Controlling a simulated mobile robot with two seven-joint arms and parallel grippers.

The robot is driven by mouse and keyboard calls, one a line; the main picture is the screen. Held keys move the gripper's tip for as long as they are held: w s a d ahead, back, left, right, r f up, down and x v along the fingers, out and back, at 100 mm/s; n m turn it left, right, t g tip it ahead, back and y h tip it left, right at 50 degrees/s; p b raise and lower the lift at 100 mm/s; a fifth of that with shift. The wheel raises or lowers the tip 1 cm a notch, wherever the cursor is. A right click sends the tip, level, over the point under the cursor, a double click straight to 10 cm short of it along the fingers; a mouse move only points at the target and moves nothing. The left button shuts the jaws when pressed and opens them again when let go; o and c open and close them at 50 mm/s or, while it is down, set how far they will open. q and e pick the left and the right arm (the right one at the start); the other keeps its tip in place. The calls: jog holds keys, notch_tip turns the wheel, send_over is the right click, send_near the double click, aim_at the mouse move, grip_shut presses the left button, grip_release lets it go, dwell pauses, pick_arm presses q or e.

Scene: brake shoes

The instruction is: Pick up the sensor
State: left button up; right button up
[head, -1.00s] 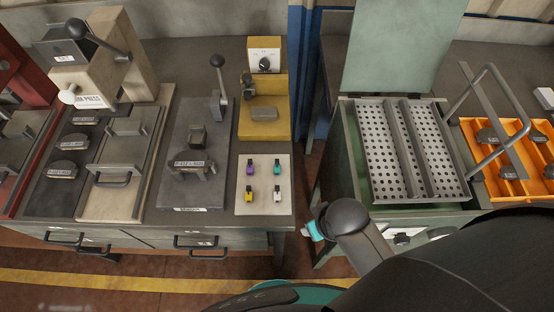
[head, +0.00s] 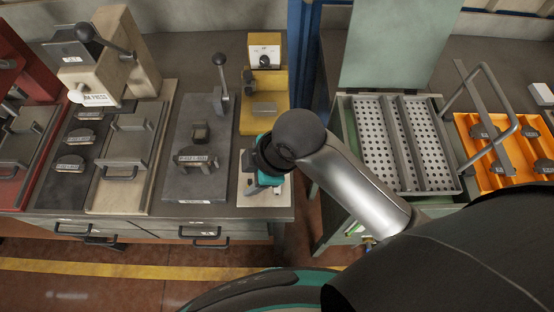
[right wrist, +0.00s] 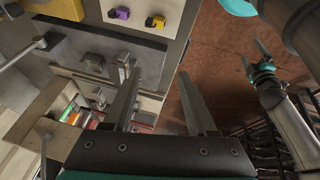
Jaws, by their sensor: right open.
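My right gripper (right wrist: 160,73) is open, with nothing between its fingers. The sensors on the pad are hidden there. In the right wrist view a purple sensor (right wrist: 119,13) and a yellow sensor (right wrist: 156,21) lie on the pale pad near the top edge, beyond the fingertips and apart from them. My left gripper (right wrist: 256,64) is small at the right of that view, its fingers apart and empty.
Left of the pad is a dark plate (head: 190,178) with a lever and a brake shoe. A yellow fixture (head: 262,117) stands behind it. Right of a gap is a green washer with a perforated tray (head: 369,138). An orange tray (head: 513,183) lies farther right.

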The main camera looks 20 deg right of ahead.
jog(key=w+d+r+n+g+h, duration=0.1)
jog(key=w+d+n+h, duration=0.1)
jog(key=w+d+n, duration=0.45)
jog(key=w+d+n+g+h, duration=0.1)
jog(key=w+n+g+h, duration=0.15)
jog(key=n, duration=0.75)
jog(key=shift+t+y, duration=0.25)
jog(key=shift+t, duration=0.1)
jog(key=f, duration=0.9)
jog(key=shift+w+d+f+b, duration=0.15)
jog(key=shift+w+f+b, duration=0.1)
jog(key=shift+w+b, duration=0.15)
jog(key=shift+s+d+f, duration=0.15)
jog(key=shift+f, duration=1.2)
jog(key=shift+s+d+f, duration=0.1)
jog(key=shift+f, duration=1.25)
grip_shut()
